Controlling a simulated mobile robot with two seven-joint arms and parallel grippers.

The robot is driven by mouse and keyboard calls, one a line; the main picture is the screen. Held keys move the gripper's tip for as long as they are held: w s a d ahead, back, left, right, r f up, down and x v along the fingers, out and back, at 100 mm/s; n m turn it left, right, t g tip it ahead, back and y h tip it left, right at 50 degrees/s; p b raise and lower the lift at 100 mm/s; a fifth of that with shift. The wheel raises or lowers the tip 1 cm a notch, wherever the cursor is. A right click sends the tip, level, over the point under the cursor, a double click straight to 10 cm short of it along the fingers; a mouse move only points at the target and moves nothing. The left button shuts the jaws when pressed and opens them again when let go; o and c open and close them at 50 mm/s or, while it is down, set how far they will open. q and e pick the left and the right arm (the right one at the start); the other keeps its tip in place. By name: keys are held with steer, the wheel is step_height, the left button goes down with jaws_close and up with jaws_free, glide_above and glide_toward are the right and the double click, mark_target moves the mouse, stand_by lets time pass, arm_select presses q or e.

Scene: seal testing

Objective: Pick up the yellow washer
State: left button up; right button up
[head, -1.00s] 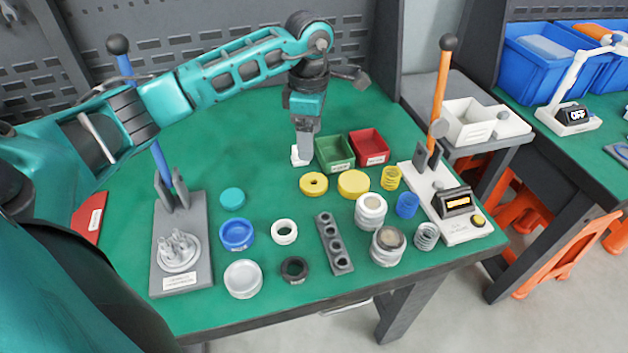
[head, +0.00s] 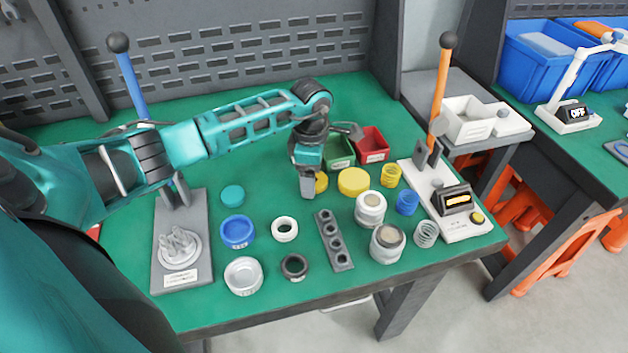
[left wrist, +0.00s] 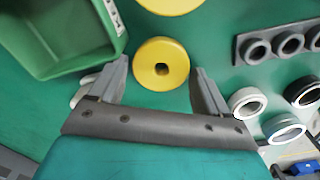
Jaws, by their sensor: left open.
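The yellow washer (left wrist: 145,60) is a thick ring with a small dark centre hole, lying flat on the green table. In the left wrist view it lies between my open left gripper's fingers (left wrist: 160,76), towards their tips, with green showing on both sides. In the head view my left gripper (head: 307,193) points down and hides most of the washer (head: 322,183); only its right part shows. I cannot tell the exact height of the fingertips above the table. My right gripper is not in view.
A larger yellow disc (head: 353,181) lies close to the right of the washer. Green (head: 338,153) and red (head: 370,147) bins stand behind. A grey holed bar (head: 333,241), a white ring (head: 284,229) and white jars (head: 370,210) stand in front. The table's left back is clear.

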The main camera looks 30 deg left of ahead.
arm_select(q)
steer(key=c, duration=0.6)
steer(key=shift+o, duration=0.2)
steer(key=shift+r, duration=0.1)
